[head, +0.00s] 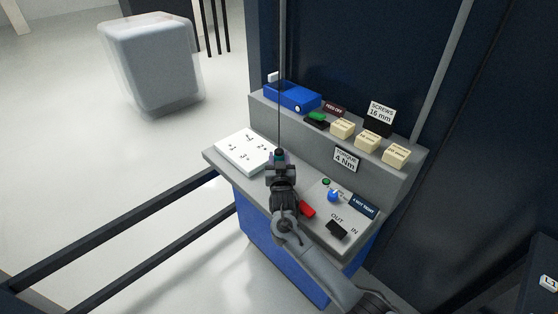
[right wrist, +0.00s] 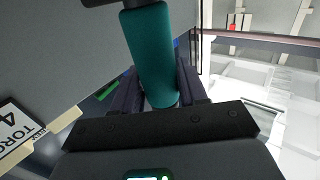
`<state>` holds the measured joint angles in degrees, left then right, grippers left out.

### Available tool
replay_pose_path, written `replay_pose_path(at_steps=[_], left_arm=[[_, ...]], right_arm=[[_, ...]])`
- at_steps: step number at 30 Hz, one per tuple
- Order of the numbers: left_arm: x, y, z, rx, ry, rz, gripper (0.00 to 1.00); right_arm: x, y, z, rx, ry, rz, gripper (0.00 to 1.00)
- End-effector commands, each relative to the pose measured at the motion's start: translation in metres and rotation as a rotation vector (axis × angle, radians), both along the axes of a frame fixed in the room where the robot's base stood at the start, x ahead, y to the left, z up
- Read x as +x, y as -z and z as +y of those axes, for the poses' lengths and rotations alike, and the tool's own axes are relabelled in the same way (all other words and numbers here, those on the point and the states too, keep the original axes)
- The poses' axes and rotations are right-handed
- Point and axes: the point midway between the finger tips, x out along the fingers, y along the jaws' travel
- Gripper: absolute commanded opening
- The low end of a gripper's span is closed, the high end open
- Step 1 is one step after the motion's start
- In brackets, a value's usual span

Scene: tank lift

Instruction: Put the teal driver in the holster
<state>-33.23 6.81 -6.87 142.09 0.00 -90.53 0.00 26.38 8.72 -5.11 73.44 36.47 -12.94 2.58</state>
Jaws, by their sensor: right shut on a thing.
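The teal driver (right wrist: 150,50) fills the upper middle of the right wrist view, between the dark fingers of my right gripper (right wrist: 158,85). My right gripper (head: 280,165) is shut on it above the grey workbench (head: 262,190). In the head view only a small teal bit shows at the fingertips, under a thin dark line that runs up out of the picture. My gripper hides most of the driver there. I cannot make out the holster for sure in either view; my right arm covers part of the bench. My left gripper is not in view.
A white plate (head: 246,151) with small dark marks lies left of my gripper. A blue tray (head: 292,95) and several cream boxes (head: 343,129) stand on the back ledge. A red piece (head: 307,209), a blue knob (head: 333,196) and a black block (head: 337,229) are at the right.

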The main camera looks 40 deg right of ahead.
Motion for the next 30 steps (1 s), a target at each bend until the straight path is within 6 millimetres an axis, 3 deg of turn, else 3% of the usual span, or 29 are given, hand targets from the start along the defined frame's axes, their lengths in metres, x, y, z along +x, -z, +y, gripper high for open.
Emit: replay_pose_path(at_steps=[10,11,15,27,30], left_arm=[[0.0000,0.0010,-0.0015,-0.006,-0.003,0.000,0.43],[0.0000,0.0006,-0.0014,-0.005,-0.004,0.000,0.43],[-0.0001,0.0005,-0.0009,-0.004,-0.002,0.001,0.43],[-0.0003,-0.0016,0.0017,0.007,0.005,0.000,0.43],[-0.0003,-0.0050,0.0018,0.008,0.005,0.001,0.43]], right_arm=[[0.0004,0.0013,0.0000,0.000,0.000,-0.004,0.12],[0.0002,0.0022,0.0001,0.000,0.000,-0.001,0.45],[0.0002,0.0019,0.0000,0.000,0.000,-0.001,0.67],[-0.0002,-0.0034,0.0000,-0.001,0.000,-0.001,0.68],[-0.0083,-0.0024,0.0066,0.002,-0.001,-0.001,0.68]])
